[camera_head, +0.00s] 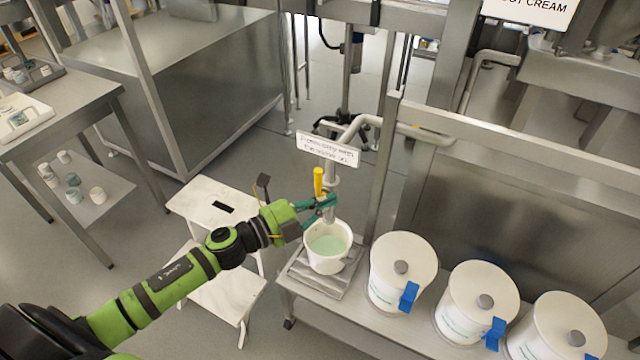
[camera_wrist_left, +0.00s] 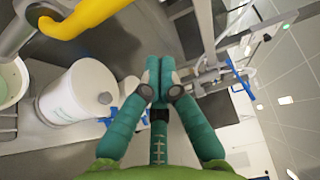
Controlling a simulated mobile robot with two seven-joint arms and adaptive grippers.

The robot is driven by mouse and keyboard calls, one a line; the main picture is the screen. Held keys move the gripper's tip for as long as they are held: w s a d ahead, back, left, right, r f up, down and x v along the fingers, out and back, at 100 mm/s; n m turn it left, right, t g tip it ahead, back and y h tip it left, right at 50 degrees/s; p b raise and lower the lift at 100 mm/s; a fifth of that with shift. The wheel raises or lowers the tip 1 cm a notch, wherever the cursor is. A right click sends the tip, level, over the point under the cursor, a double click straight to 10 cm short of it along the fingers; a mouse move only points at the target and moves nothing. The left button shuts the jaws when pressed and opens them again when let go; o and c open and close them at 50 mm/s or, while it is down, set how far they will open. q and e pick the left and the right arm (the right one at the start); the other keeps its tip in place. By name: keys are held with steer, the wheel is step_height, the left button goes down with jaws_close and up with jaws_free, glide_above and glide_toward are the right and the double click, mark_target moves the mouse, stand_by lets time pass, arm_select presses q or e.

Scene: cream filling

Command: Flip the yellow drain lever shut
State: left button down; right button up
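The yellow drain lever (camera_head: 318,181) stands upright on the grey pipe above a white bucket (camera_head: 318,262) with pale green content. The lever also shows at the top left of the left wrist view (camera_wrist_left: 88,17). My left gripper (camera_head: 328,203) is beside the lever's lower end, just above the bucket. In the left wrist view, its two teal fingers (camera_wrist_left: 160,70) are together with nothing visible between them. The lever lies to the left of the fingers there, apart from them in that picture. Contact in the head view cannot be told. My right gripper is out of view.
The bucket stands on a metal plate (camera_head: 300,279) at the left end of a steel bench. Several lidded white buckets (camera_head: 397,292) with blue tags stand to its right. A sign (camera_head: 328,149) hangs by the pipe. A white step stool (camera_head: 190,207) stands left.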

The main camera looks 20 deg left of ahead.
mark_target(318, 187)
arm_select(q)
steer(key=w+a, duration=0.2)
steer(key=w, duration=0.1)
steer(key=shift+w+a, duration=0.1)
steer(key=shift+a, duration=0.15)
stand_by(0.4)
steer(key=shift+a+n, duration=0.25)
steer(key=shift+n, duration=0.05)
